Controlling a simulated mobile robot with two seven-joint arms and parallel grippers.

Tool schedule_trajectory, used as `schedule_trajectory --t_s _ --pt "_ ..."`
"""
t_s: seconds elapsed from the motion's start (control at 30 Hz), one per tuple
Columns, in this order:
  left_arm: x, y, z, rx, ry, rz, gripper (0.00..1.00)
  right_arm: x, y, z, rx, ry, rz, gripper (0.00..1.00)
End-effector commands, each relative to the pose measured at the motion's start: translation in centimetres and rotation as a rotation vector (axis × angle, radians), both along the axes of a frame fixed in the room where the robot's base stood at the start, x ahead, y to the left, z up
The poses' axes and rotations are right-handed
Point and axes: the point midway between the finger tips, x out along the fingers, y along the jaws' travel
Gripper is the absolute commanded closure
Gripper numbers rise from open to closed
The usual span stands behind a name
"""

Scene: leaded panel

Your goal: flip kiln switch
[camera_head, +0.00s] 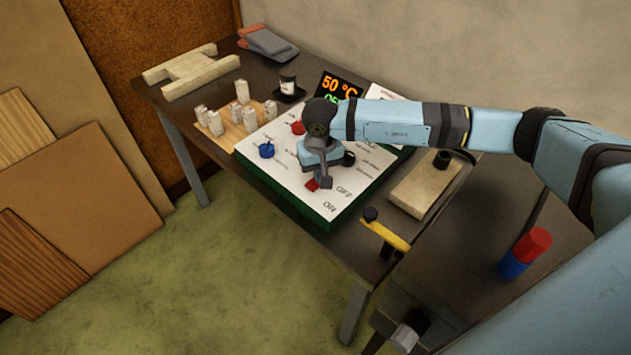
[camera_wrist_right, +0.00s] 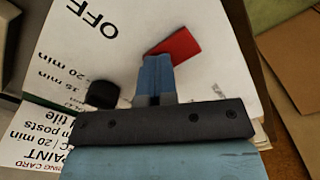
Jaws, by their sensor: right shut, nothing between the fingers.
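The kiln control panel (camera_head: 295,187) is a white-topped box with green sides on the dark table. A red switch (camera_head: 312,184) sits near its front edge, close to the printed words OFF and ON. My right gripper (camera_head: 325,181) is shut and empty, pointing down right beside the red switch. In the right wrist view the closed fingertips (camera_wrist_right: 157,63) are at the edge of the red switch (camera_wrist_right: 177,45) and partly cover it; I cannot tell whether they touch. The display (camera_head: 338,88) reads 50 °C with green letters below, partly hidden by my arm.
A blue knob (camera_head: 266,150), a red knob (camera_head: 297,128) and a black knob (camera_head: 348,158) stand on the panel. A wooden board (camera_head: 236,132) with several pale blocks is to the left. A wooden block (camera_head: 424,187) and a yellow-handled tool (camera_head: 386,234) lie right.

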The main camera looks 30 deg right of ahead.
Motion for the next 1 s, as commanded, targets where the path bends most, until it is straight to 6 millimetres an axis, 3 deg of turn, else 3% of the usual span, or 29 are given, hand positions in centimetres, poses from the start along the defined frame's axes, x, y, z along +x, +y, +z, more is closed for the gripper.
schedule_trajectory --t_s 0.27,1.0 --pt "0.0 0.0 0.1 0.000 0.000 0.000 1.00 -0.1 0.0 0.3 -0.001 0.003 0.000 1.00" --pt "0.0 0.0 2.1 0.000 0.001 0.000 1.00 0.0 0.0 6.3 -0.001 0.000 0.000 1.00"
